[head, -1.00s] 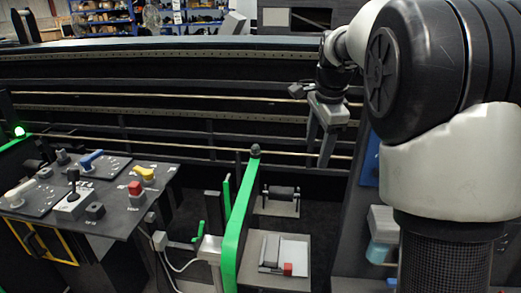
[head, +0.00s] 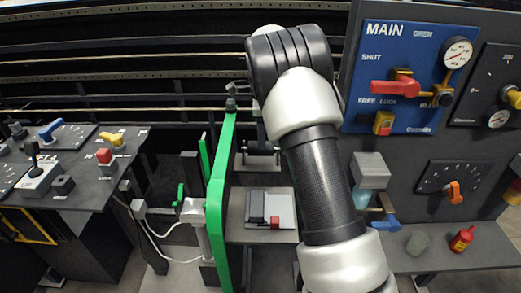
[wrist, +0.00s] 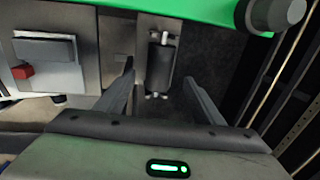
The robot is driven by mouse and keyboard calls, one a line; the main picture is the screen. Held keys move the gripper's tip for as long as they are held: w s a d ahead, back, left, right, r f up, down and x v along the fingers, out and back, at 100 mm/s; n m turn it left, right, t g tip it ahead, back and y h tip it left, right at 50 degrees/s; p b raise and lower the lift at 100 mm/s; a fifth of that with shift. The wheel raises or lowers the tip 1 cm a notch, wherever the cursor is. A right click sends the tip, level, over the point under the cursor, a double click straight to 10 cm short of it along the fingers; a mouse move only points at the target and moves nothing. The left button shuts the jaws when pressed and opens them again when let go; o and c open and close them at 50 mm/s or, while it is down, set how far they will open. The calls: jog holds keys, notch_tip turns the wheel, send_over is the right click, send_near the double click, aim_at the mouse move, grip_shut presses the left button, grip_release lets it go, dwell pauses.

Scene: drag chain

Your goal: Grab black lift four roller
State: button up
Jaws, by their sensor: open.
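The black roller (wrist: 159,68) sits in a grey bracket (wrist: 157,24) with a light pin at each end. It lies between the two fingers of my gripper (wrist: 158,78) in the wrist view, with dark gaps on both sides. The gripper is open and holds nothing. Whether the fingers are level with the roller or above it I cannot tell. In the head view my arm hides most of the gripper, and the roller's bracket (head: 262,160) shows partly behind the arm.
A green upright bar (head: 218,190) stands just left of the roller. A grey box with a red button (head: 274,222) is in front of it. A blue MAIN panel (head: 400,75) with valves is at right, and a control desk (head: 95,190) at left.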

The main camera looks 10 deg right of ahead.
jog(key=shift+w+a+f, duration=0.15)
jog(key=shift+w+f, duration=0.05)
jog(key=shift+f, duration=0.85)
jog(key=shift+w+a+f, duration=0.1)
jog(key=shift+w+f, duration=0.05)
jog(key=shift+f, duration=0.85)
jog(key=shift+w+a+f, duration=0.15)
jog(key=shift+w+f, duration=0.05)
jog(key=shift+f, duration=0.85)
jog(key=shift+r, duration=0.15)
jog(key=c, duration=1.3)
